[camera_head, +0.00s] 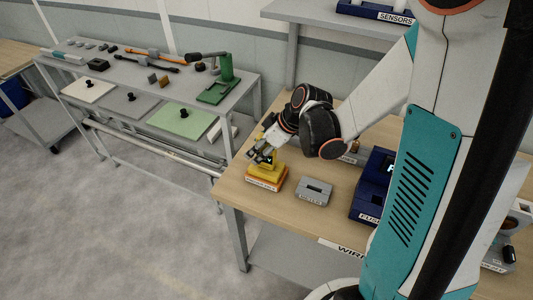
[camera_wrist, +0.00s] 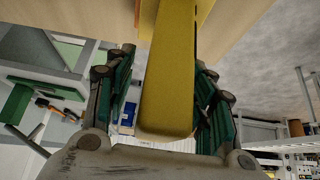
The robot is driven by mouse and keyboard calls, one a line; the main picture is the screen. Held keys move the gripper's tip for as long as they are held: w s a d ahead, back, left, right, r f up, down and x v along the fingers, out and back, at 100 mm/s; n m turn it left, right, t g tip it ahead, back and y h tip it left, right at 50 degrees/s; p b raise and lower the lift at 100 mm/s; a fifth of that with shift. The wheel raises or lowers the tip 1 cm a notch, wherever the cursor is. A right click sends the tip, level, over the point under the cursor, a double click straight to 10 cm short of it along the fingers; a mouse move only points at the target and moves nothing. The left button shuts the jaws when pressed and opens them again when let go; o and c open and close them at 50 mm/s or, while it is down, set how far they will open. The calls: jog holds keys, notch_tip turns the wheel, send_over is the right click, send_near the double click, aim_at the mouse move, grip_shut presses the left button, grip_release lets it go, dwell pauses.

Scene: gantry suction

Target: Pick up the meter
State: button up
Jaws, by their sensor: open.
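A yellow upright piece, which looks like the meter (camera_head: 267,171), stands on an orange-and-white labelled base (camera_head: 265,182) near the left edge of the wooden table. My gripper (camera_head: 262,155) is at its top. In the wrist view, the long yellow body (camera_wrist: 168,80) lies between the two green-and-grey fingers of my gripper (camera_wrist: 165,75), which are open on either side of it. Narrow gaps seem to show between body and fingers. A grey box (camera_head: 316,187) with a dark slot on top sits to the right; its small label seems to read METER.
A dark blue unit (camera_head: 372,186) stands right of the grey box on the wooden table (camera_head: 290,220). A grey shelf (camera_head: 345,14) is above the back. A metal bench (camera_head: 140,100) at left holds tools, plates and a green stand (camera_head: 222,83). Open floor lies in front.

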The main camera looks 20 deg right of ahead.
grip_shut()
jog(key=shift+r, duration=0.1)
